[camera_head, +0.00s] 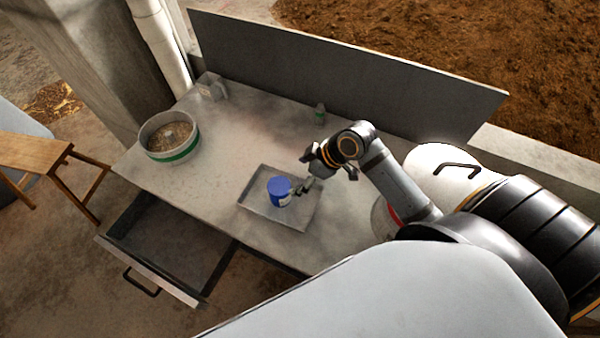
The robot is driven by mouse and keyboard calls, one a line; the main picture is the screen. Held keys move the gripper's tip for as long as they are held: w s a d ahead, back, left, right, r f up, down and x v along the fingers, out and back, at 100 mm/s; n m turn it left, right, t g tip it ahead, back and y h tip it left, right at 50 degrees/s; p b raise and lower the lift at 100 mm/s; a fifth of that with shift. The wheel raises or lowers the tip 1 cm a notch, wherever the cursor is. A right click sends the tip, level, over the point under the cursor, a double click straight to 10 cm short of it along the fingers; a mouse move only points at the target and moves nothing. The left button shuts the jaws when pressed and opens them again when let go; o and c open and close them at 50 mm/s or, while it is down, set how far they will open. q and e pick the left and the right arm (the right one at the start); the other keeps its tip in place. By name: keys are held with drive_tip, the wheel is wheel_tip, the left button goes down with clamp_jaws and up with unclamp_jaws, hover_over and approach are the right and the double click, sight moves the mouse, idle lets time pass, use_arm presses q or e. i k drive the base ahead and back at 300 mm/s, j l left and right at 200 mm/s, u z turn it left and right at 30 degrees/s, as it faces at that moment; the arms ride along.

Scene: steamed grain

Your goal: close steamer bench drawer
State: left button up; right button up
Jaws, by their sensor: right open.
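The steamer bench drawer (152,276) stands pulled out from the front of the grey bench (221,150), at the lower left. Its dark inside looks empty, and a black handle (141,282) is on its front panel. My right gripper (331,178) is open above the bench, near the right edge of a shallow tray. It is well to the right of the drawer and apart from it. What lies between its fingers is too small to tell. My left gripper is not in view.
The grey tray (256,220) holds a blue-lidded container (279,190). A round pot of grain (170,136) stands at the bench's left, and a small green-and-grey bottle (320,114) at the back. A tall panel (340,75) bounds the back. A wooden stool (38,153) stands left.

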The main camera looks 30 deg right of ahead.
sight(185, 255)
drive_tip(key=k+j, duration=0.3)
drive_tip(key=k, duration=0.15)
drive_tip(key=k+j, duration=0.3)
drive_tip(key=k, duration=0.15)
drive_tip(key=k+j, duration=0.3)
drive_tip(key=k, duration=0.2)
